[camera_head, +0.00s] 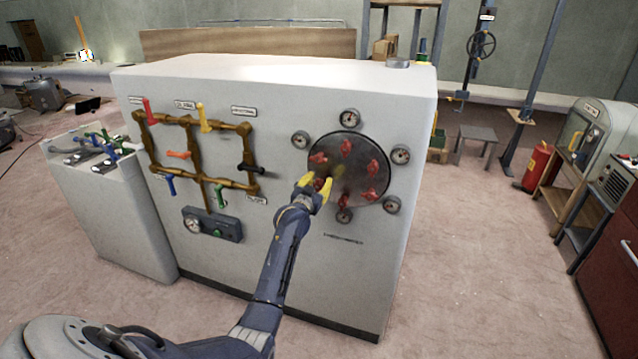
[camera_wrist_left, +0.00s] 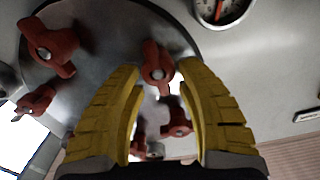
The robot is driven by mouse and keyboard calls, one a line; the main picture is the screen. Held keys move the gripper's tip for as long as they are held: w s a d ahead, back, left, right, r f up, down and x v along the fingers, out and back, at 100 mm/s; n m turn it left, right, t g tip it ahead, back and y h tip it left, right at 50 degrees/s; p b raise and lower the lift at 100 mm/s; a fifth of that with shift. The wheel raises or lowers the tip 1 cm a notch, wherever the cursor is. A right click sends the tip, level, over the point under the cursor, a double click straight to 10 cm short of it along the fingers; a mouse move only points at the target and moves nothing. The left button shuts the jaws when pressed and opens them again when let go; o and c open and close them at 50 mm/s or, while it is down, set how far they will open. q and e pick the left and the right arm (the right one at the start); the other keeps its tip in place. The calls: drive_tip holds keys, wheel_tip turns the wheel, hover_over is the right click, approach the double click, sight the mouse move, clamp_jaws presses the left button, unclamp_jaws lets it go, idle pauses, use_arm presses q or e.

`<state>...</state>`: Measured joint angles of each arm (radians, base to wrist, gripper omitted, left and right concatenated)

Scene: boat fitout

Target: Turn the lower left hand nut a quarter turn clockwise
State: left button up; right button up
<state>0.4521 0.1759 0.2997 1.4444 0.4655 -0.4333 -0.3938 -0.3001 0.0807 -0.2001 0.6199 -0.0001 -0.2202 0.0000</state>
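A round metal plate (camera_head: 348,172) on the front of the pale cabinet carries several red wing nuts. The upper left nut (camera_head: 318,157), bottom nut (camera_head: 343,201) and lower right nut (camera_head: 371,198) show clear of my gripper. My left gripper (camera_head: 316,182), with yellow fingers, is at the plate's lower left and largely covers the lower left nut in the head view. In the left wrist view its fingers (camera_wrist_left: 160,75) stand apart, with a red nut (camera_wrist_left: 158,68) in the gap between the tips. I cannot tell whether they touch it. My right gripper is out of view.
Several round gauges (camera_head: 400,154) stick out around the plate. Brown pipes with coloured levers (camera_head: 205,118) and a grey gauge box (camera_head: 212,224) are on the cabinet's left. A red extinguisher (camera_head: 538,166) stands at right. The floor in front is clear.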

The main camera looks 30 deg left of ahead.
use_arm(q)
clamp_jaws()
drive_tip(key=shift+a+n, duration=0.15)
drive_tip(key=shift+n, duration=0.85)
drive_tip(key=shift+o, duration=1.8)
unclamp_jaws()
drive_tip(key=shift+s, duration=0.1)
drive_tip(key=shift+s, duration=0.4)
drive_tip(key=v, duration=1.1)
drive_tip(key=shift+r, duration=0.1)
